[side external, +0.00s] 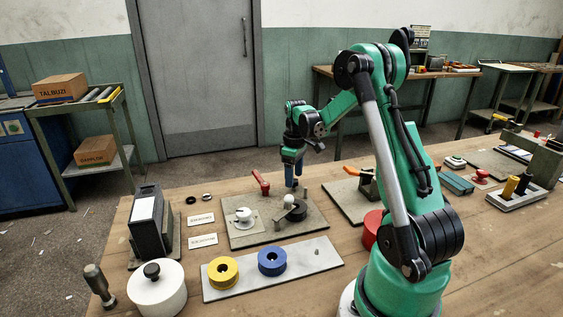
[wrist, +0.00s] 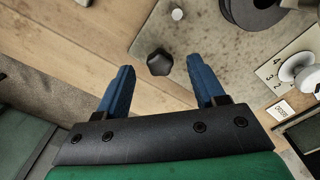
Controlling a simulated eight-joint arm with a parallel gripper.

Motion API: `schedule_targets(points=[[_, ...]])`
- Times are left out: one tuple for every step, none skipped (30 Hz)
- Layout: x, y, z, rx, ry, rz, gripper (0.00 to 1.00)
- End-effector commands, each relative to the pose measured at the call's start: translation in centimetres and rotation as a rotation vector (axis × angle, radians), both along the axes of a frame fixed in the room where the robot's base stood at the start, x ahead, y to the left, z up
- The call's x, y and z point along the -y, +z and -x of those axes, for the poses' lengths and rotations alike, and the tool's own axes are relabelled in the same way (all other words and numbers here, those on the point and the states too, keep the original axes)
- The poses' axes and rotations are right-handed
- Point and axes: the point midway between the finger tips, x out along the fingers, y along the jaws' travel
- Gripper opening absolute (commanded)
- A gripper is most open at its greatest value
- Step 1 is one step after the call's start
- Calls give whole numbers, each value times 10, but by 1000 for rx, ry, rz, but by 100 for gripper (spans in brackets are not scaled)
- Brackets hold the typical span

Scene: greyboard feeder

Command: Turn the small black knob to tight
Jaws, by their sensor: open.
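The small black knob (wrist: 160,62) shows in the wrist view on the edge of a stained grey board (wrist: 205,45). It looks lobed and lies between the tips of my two blue fingers, with a gap on each side. My gripper (wrist: 161,68) is open and empty. In the side external view my gripper (side external: 293,178) points down over the back edge of the grey board (side external: 250,235). There the knob is too small and too close to the fingers to make out. No tight mark can be read.
A pale strip with yellow (side external: 223,272) and blue (side external: 272,261) rings lies in front. Bare wood lies behind the board.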

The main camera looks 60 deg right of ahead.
Motion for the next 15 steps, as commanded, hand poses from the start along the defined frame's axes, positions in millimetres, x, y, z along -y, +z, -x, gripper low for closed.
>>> schedule_targets(points=[[0,8,0,0,0,0,63],[0,13,0,0,0,0,63],[0,19,0,0,0,0,63],[0,24,1,0,0,0,63],[0,28,0,0,0,0,63],[0,33,0,0,0,0,63],[0,37,0,0,0,0,63],[0,39,0,0,0,0,63],[0,43,0,0,1,0,63],[0,45,0,0,1,0,63],[0,46,0,0,1,0,63],[0,47,0,0,1,0,63],[0,47,0,0,1,0,63],[0,47,0,0,1,0,63],[0,47,0,0,1,0,63]])
